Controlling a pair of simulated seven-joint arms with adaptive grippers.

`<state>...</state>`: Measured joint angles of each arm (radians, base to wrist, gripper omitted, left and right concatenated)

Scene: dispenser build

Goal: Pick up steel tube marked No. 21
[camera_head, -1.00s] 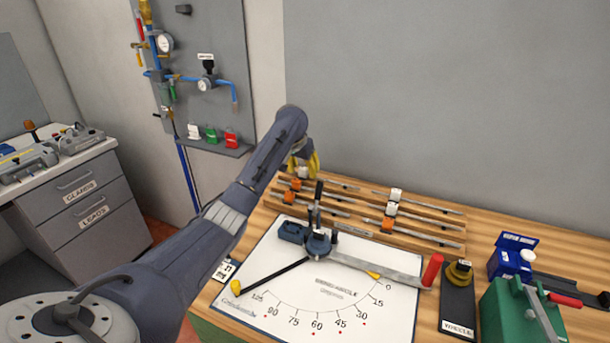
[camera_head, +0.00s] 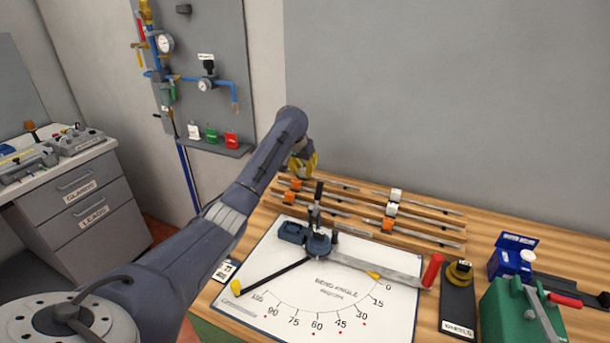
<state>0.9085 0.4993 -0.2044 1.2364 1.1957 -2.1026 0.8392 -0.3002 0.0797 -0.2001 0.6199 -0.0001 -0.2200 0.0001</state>
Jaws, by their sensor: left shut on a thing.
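Several steel tubes with white or orange tags lie on a stepped wooden rack (camera_head: 432,233) at the back of the bench. My left gripper (camera_head: 303,172), with yellow fingers, is over the back left end of the rack. It is shut on the end of the back left steel tube (camera_head: 340,184), and its fingers cover that end. I cannot tell whether the tube is lifted clear of the rack. No number is readable on any tag, so I cannot tell which tube is No. 21. My right gripper is not in view.
In front of the rack are a tube bender (camera_head: 318,243) with a red-ended lever and a white angle sheet (camera_head: 350,318). To the right stand a black wheel holder (camera_head: 457,312), a blue box (camera_head: 505,264) and a green tool (camera_head: 510,315). Bare wood shows at the back right.

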